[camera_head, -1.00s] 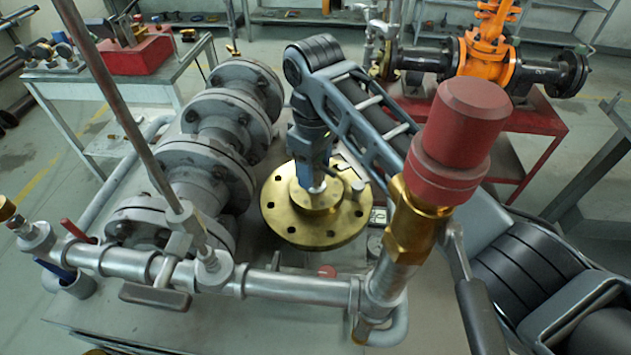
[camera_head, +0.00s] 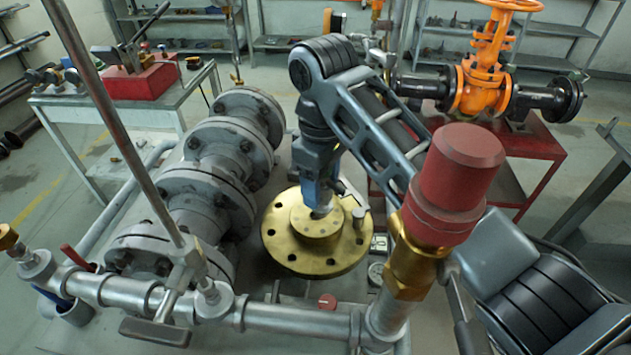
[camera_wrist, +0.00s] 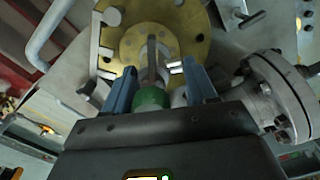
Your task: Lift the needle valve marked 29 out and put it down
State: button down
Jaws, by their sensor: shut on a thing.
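My gripper (camera_head: 322,200) points down over the round brass flange (camera_head: 290,258) in the head view. In the wrist view, its two blue fingers (camera_wrist: 158,90) stand either side of a part with a round green end (camera_wrist: 150,98) and a narrow grey stem. I take this part to be the needle valve, held in the jaws. In the head view only a small silvery bit shows below the fingers, over the flange's raised centre. I cannot tell whether it touches the flange. No number 29 is readable. The brass flange also fills the top of the wrist view (camera_wrist: 195,25).
A grey flanged pipe (camera_head: 205,185) stands left of the brass flange. A red-capped brass fitting (camera_head: 460,180) rises close on the right. A silver pipe (camera_head: 290,318) crosses in front, with a thin upright rod (camera_head: 110,120). A small gauge (camera_head: 376,273) lies right of the flange.

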jog(key=s+d+r, duration=0.4)
jog(key=s+r, duration=0.3)
jog(key=r, duration=0.3)
jog(key=shift+s, duration=0.4)
dwell(0.6)
dwell(0.3)
